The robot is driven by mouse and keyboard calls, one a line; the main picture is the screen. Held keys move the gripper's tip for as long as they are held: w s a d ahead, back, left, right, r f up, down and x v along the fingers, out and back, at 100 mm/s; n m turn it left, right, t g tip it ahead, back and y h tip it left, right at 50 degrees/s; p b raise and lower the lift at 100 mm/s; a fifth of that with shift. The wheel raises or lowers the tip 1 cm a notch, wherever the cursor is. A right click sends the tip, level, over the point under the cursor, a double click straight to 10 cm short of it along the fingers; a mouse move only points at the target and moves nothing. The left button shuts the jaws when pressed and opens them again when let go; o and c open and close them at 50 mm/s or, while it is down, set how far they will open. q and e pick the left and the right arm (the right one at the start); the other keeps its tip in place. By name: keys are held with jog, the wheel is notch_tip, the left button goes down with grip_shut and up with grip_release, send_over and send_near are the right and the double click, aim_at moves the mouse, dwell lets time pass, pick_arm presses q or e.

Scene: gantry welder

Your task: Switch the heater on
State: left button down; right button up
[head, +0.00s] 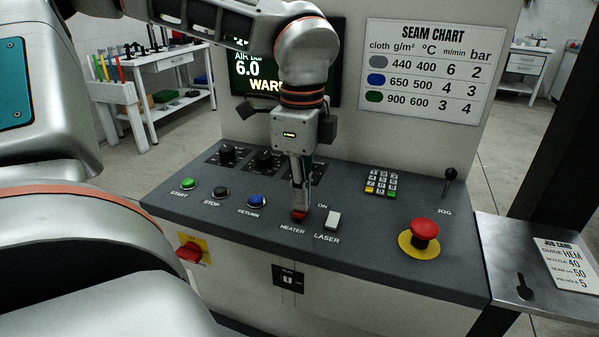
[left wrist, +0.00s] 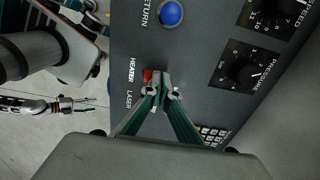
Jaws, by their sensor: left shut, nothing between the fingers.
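The heater switch (head: 298,218) is a small red rocker on the sloped grey panel, above the HEATER label. My left gripper (head: 300,208) points down at it with its fingers together and nothing between them. The fingertips cover part of the switch, at or just above it; I cannot tell if they touch. In the left wrist view the fingertips (left wrist: 160,84) lie beside the red heater switch (left wrist: 147,76). Its rocker position is hidden. In that view my right gripper (left wrist: 87,104) seems to show small, off the panel's front; its opening is unclear.
The white laser switch (head: 333,220) stands close to the right of the heater switch. Start, stop and blue return (head: 257,201) buttons lie left, dials behind. A keypad (head: 381,183), red emergency button (head: 425,229) and jog lever (head: 449,178) are farther right.

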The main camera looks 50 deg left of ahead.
pick_arm(q)
jog(key=shift+w+r, duration=0.1)
jog(key=shift+r, duration=1.2)
jog(key=shift+r+p, duration=0.6)
jog(key=shift+r, duration=1.6)
pick_arm(e)
jog(key=shift+w+r, duration=0.4)
jog(key=shift+r, duration=0.4)
